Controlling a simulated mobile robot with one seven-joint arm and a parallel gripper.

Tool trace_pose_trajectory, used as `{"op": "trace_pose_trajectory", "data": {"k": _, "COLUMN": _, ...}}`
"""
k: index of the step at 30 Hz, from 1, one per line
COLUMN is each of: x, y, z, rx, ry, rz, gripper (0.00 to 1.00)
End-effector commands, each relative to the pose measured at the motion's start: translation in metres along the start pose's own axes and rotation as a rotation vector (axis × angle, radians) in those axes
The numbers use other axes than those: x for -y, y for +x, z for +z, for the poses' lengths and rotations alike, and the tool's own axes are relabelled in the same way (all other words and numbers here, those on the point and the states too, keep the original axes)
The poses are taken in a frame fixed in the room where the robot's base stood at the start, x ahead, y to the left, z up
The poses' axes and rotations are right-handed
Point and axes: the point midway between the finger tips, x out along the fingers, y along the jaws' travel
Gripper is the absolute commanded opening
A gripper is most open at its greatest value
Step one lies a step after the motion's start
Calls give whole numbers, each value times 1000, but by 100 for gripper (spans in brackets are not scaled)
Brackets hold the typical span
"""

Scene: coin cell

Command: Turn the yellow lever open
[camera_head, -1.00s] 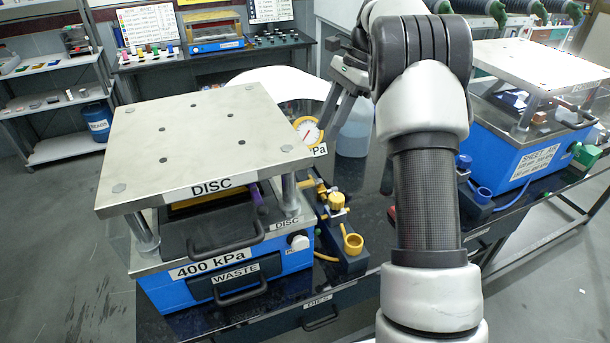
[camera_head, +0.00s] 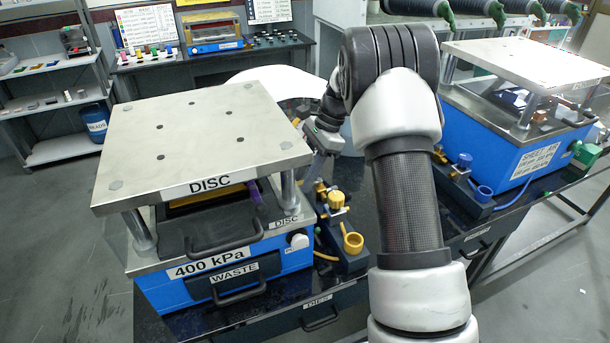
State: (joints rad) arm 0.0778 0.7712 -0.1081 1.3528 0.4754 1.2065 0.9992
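A small yellow piece that may be the lever (camera_head: 320,187) shows on the dark valve block, right of the press marked DISC. It is too small to tell how it is turned. A yellow knob (camera_head: 336,200) stands just to its right and nearer, and a yellow cup-like ring (camera_head: 352,243) sits at the block's near end. My gripper (camera_head: 317,153) is just behind and above the small yellow piece, pointing down and left. Its fingertips are too small and partly hidden, so I cannot tell open from shut, or whether it touches anything.
The blue DISC press (camera_head: 290,262) with its raised steel plate (camera_head: 200,135) stands close at left. A second blue press (camera_head: 520,150) stands at right on the dark bench. My arm covers the bench between them.

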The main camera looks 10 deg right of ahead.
Motion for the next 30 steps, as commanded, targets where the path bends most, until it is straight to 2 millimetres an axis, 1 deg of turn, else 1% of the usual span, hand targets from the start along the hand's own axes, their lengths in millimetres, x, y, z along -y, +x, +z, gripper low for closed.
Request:
{"op": "trace_pose_trajectory", "data": {"k": 6, "x": 0, "y": 0, "z": 0, "rx": 0, "ry": 0, "rz": 0, "gripper": 34}}
{"op": "trace_pose_trajectory", "data": {"k": 11, "x": 0, "y": 0, "z": 0, "rx": 0, "ry": 0, "rz": 0, "gripper": 7}}
{"op": "trace_pose_trajectory", "data": {"k": 12, "x": 0, "y": 0, "z": 0, "rx": 0, "ry": 0, "rz": 0, "gripper": 1}}
{"op": "trace_pose_trajectory", "data": {"k": 22, "x": -1, "y": 0, "z": 0, "rx": 0, "ry": -26, "rz": 11, "gripper": 0}}
{"op": "trace_pose_trajectory", "data": {"k": 26, "x": -3, "y": -1, "z": 0, "rx": 1, "ry": -75, "rz": 33, "gripper": 0}}
{"op": "trace_pose_trajectory", "data": {"k": 30, "x": -7, "y": -2, "z": 0, "rx": 1, "ry": -161, "rz": 68, "gripper": 0}}
